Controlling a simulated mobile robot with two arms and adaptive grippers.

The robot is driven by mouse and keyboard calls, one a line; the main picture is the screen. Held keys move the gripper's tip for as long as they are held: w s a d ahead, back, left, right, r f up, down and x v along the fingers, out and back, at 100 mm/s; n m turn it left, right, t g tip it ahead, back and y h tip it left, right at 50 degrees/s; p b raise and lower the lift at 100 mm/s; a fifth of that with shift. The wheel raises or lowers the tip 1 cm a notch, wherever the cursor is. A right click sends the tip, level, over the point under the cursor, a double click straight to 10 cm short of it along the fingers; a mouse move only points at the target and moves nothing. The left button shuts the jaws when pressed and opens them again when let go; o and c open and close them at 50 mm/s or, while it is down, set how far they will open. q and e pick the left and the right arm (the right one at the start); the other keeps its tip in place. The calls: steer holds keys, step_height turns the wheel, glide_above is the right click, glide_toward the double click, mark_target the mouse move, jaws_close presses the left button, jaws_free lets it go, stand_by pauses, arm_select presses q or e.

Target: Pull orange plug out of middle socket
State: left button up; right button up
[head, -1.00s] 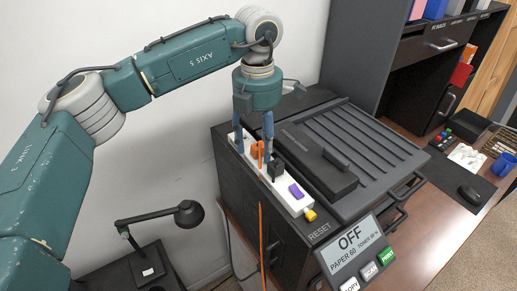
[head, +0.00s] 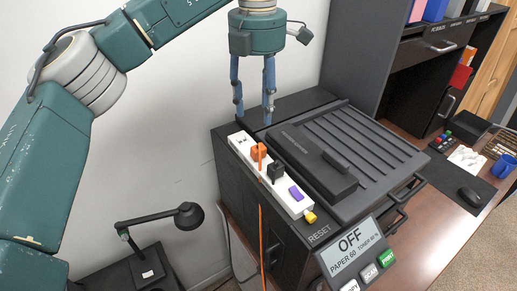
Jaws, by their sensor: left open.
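The orange plug (head: 258,152) stands in the white power strip (head: 296,209), and its orange cable hangs down the front of the black printer. A black plug (head: 276,172) sits in the strip beside it, nearer to me. An empty socket shows at the strip's far end. A purple switch (head: 296,193) and a yellow piece (head: 310,217) are at the near end. My left gripper (head: 253,112) is open and empty, above and behind the strip, apart from the orange plug. My right gripper is not in view.
The strip lies along the left edge of the black printer (head: 375,150). A printer panel (head: 351,241) reading OFF is in front. A black desk lamp (head: 188,215) stands lower left.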

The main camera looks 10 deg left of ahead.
mark_target(258, 145)
arm_select(q)
steer(key=shift+r+m, duration=0.15)
steer(key=shift+m, duration=0.15)
step_height(258, 145, down, 11)
steer(key=m+p, duration=0.1)
steer(key=m, duration=1.6)
steer(key=shift+f+p, duration=0.3)
steer(key=shift+f, duration=0.5)
steer(key=shift+c, duration=0.3)
jaws_close()
steer(key=shift+r, duration=0.4)
